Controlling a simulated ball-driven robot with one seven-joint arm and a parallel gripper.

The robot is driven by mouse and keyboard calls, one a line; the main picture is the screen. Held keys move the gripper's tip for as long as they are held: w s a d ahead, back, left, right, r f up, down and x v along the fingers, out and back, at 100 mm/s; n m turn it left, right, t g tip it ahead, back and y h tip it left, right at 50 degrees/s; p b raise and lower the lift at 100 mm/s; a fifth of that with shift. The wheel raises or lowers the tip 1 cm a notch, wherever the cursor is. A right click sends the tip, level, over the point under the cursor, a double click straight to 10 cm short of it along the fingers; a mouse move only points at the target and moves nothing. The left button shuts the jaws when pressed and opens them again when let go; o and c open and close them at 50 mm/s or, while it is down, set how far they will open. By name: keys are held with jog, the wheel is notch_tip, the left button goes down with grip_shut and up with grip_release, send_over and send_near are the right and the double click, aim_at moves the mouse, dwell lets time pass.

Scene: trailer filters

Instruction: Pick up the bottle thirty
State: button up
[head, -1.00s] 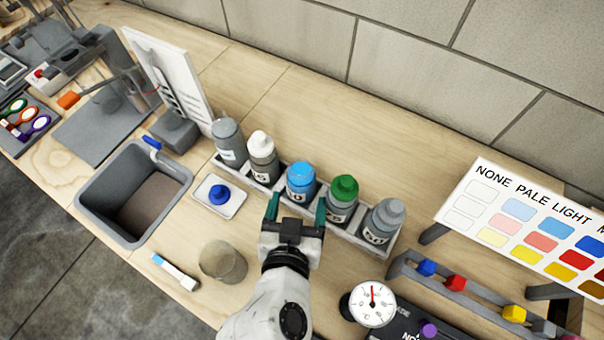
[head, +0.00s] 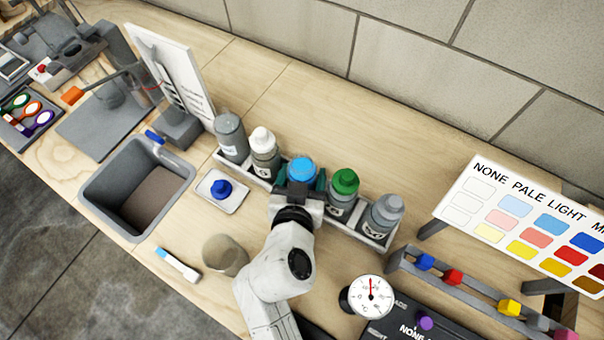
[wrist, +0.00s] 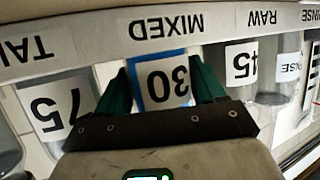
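The bottle thirty (head: 301,170) has a bright blue cap and stands upright in the middle slot of a grey rack (head: 348,229). In the wrist view its blue-edged label (wrist: 162,83) reads 30 and appears upside down. My gripper (head: 300,182) is open at the near side of this bottle, below its cap, with one dark green finger on each side. In the wrist view the fingers (wrist: 161,88) lie very close to the label's edges; I cannot tell whether they touch it. The bottle's lower body is hidden behind my gripper in the head view.
Close neighbours in the rack are a white-capped bottle (head: 264,152) and a green-capped bottle (head: 343,190). Grey bottles stand at the rack's ends (head: 231,136) (head: 383,216). A beaker (head: 225,255), a small tray with a blue knob (head: 209,203) and a dial (head: 370,295) are nearer.

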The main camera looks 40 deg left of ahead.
jog(key=c, duration=0.7)
jog(key=shift+r, duration=0.1)
jog(key=shift+c, duration=0.7)
